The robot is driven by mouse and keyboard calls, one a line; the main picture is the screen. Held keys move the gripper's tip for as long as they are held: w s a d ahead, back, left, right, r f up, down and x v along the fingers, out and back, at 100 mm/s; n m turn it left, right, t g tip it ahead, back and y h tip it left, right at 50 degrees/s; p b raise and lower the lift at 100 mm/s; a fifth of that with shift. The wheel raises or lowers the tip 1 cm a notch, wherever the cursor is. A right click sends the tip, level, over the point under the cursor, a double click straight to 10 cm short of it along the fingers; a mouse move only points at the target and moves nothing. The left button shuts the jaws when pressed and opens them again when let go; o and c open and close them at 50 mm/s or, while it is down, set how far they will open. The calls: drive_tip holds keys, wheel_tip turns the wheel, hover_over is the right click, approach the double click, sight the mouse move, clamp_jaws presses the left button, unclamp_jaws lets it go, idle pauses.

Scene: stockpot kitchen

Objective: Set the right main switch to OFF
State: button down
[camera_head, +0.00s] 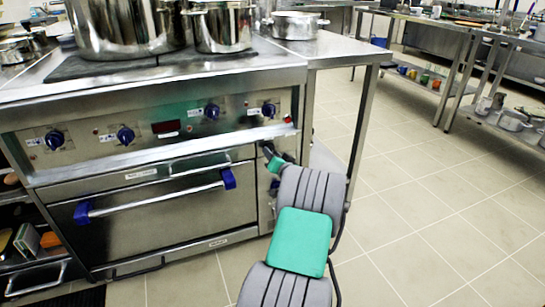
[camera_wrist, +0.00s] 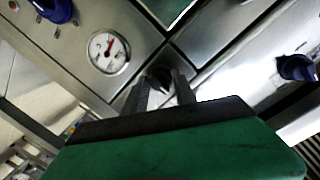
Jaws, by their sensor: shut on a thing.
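The right main switch, a small dark knob (camera_wrist: 160,72), sits on a steel panel in the wrist view. It is below and to the right of a round white gauge with a red needle (camera_wrist: 108,52). My gripper (camera_wrist: 161,84) has its two fingers on either side of the knob and is shut on it. The fingers partly hide the knob, and I cannot read its setting or any label. In the head view my gripper (camera_head: 272,156) is against the narrow panel right of the oven door, where the knob is mostly hidden.
Blue knobs (camera_head: 125,134) and a dark display line the stove front above. The oven door handle (camera_head: 155,197) with blue ends sticks out to the left. Large steel pots (camera_head: 223,28) stand on top. Tiled floor (camera_head: 430,190) to the right is clear.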

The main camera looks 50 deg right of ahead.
idle(0.3)
drive_tip(key=c, duration=1)
unclamp_jaws()
drive_tip(key=p+v, duration=0.2)
drive_tip(key=v, duration=0.5)
drive_tip(key=shift+s+a+p, duration=0.2)
drive_tip(key=shift+s+p, duration=0.15)
